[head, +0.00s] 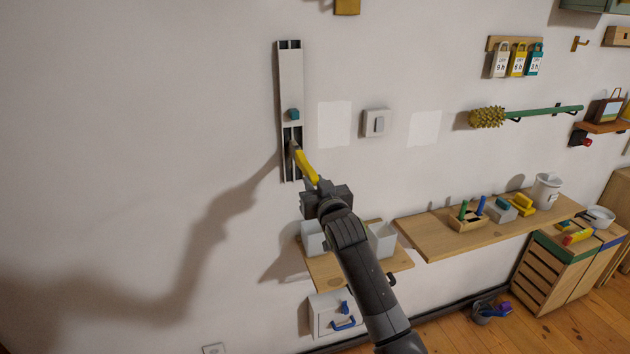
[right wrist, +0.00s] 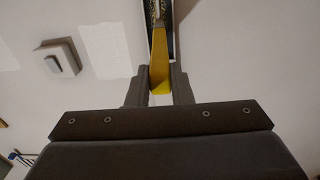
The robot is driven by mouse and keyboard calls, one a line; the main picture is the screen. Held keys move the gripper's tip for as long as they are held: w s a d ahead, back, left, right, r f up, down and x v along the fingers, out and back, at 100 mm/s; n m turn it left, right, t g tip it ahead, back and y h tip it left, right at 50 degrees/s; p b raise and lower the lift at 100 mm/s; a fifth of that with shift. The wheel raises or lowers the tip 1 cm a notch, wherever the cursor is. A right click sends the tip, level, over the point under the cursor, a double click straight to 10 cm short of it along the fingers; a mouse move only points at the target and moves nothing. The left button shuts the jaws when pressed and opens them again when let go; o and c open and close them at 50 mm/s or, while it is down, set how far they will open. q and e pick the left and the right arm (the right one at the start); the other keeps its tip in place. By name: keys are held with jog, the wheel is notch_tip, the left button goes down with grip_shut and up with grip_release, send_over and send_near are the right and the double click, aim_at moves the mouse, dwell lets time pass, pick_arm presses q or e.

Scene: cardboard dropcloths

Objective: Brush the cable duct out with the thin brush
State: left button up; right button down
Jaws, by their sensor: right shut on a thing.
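The cable duct (head: 289,85) is a tall, narrow pale channel fixed upright on the wall. Dark open slots show at its top and in its lower part, and a small teal block (head: 293,114) sits on it about midway. My right gripper (head: 318,186) is shut on the yellow handle of the thin brush (head: 306,167), just below and right of the duct's lower end. The brush tilts up to the left, its head at the lower slot; whether the bristles touch inside I cannot tell. In the right wrist view the yellow handle (right wrist: 159,75) stands between the fingers. My left gripper is not in view.
A light switch (head: 376,123) and pale wall patches are right of the duct. A small shelf (head: 330,270) with white containers is below my right gripper. A longer shelf (head: 430,238) holds a wooden caddy (head: 467,221). The wall left of the duct is clear.

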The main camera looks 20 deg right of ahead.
aim_at(315, 177)
notch_tip(315, 177, down, 10)
jog(key=s+b, duration=0.1)
jog(key=b, duration=0.3)
jog(key=shift+r+b, duration=0.2)
jog(key=shift+b, duration=0.1)
dwell(0.7)
notch_tip(315, 177, up, 13)
jog(key=p, duration=1.1)
jog(key=shift+w, duration=0.15)
jog(key=shift+w, duration=0.35)
jog(key=shift+p, duration=0.3)
